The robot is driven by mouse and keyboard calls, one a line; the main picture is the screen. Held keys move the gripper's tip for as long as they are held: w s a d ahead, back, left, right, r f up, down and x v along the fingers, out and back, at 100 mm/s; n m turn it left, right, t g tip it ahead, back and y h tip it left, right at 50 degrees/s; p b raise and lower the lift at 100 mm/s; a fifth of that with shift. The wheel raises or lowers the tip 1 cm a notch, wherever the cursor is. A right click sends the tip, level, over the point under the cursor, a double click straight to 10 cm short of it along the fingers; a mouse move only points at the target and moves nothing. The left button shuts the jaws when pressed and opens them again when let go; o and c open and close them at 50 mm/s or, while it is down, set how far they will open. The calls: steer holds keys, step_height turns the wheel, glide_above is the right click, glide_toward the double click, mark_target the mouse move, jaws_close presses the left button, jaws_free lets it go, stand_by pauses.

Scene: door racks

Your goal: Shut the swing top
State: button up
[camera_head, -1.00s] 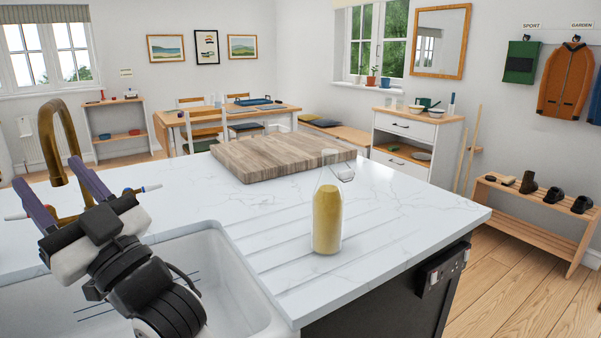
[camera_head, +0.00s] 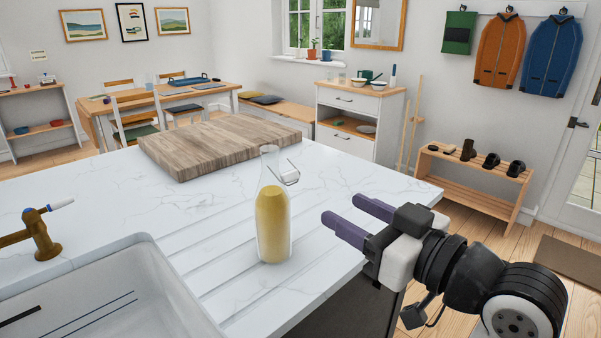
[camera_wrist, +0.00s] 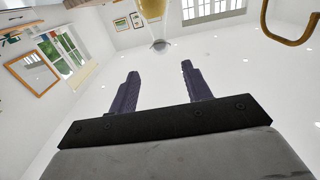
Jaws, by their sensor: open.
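The swing-top bottle (camera_head: 272,225) is clear glass with yellow contents and stands upright on the white worktop. Its wire swing top (camera_head: 287,176) hangs out to the right of the neck, off the mouth. My gripper (camera_head: 338,208) is right of the bottle, with its two purple fingers spread, empty and pointing left towards it. A gap shows between fingers and bottle. In the wrist view, the bottle (camera_wrist: 155,10) is upside down at the top edge, beyond the open fingers (camera_wrist: 160,70); its lower part is cut off.
A thick wooden board (camera_head: 215,145) lies on the worktop (camera_head: 100,200) behind the bottle. The sink (camera_head: 110,290) and brass tap (camera_head: 42,235) are at the left. The worktop's right edge runs below my gripper. Worktop around the bottle is clear.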

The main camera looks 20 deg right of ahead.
mark_target(291, 179)
steer(key=p+x, duration=0.3)
steer(key=x, duration=1)
steer(key=shift+w, duration=0.25)
steer(key=shift+c, duration=0.3)
steer(key=c, duration=0.9)
steer(key=shift+c, duration=0.2)
steer(key=shift+r+p, duration=0.15)
steer(key=shift+p, duration=0.25)
